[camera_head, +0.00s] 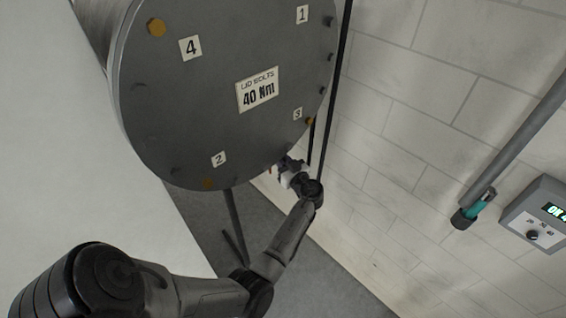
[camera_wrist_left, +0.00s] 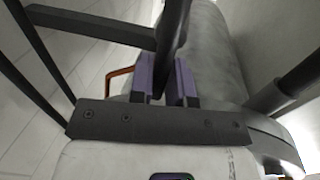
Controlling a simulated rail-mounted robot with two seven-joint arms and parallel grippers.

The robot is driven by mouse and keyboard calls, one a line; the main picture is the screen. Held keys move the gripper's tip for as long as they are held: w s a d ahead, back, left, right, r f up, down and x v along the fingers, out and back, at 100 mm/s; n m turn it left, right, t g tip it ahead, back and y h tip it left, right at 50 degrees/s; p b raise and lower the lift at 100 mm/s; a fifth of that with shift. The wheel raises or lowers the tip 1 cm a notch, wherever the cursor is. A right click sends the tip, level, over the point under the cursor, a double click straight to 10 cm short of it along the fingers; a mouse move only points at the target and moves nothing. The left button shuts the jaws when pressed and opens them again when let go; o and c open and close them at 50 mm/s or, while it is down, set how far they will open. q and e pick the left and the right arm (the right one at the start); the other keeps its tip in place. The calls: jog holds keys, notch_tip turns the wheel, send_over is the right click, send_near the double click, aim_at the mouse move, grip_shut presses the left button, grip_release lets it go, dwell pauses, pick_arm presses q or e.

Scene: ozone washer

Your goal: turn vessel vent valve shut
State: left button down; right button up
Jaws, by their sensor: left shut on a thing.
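The large grey vessel (camera_head: 215,120) fills the upper middle of the head view, its round lid marked with numbers and a "LID BOLTS 40 Nm" label. My left arm reaches in below the lid, and my left gripper (camera_head: 285,165) is small and partly hidden near the lower right rim. In the left wrist view my left gripper (camera_wrist_left: 168,82) has purple finger pads shut on a dark bar (camera_wrist_left: 173,45), which passes between them. I cannot tell for certain that this bar is the vent valve's handle. My right gripper is not in view.
A copper-coloured bent piece (camera_wrist_left: 112,78) lies left of the fingers, and a wide dark flat bar (camera_wrist_left: 85,22) crosses above it. A grey pipe (camera_head: 520,135) and a display box (camera_head: 540,215) are on the tiled wall at right. Thin dark rods run beside the vessel.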

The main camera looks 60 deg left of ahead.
pick_arm(q)
jog(key=shift+f, duration=0.15)
jog(key=m+g+h, duration=0.1)
jog(key=m, duration=0.4)
jog(key=w+f+m+g+b, duration=0.1)
jog(key=m, duration=0.4)
jog(key=w+f+m+g+h, duration=0.1)
jog(key=m, duration=0.4)
jog(key=shift+w+a+h, duration=0.2)
jog(key=shift+a+h, duration=0.05)
jog(key=shift+h, duration=0.05)
jog(key=shift+r+m, duration=0.15)
jog(key=shift+m, duration=0.15)
dwell(0.5)
jog(key=c, duration=1.1)
grip_release()
jog(key=shift+s, duration=0.1)
jog(key=shift+d+f, duration=0.15)
jog(key=shift+f, duration=0.05)
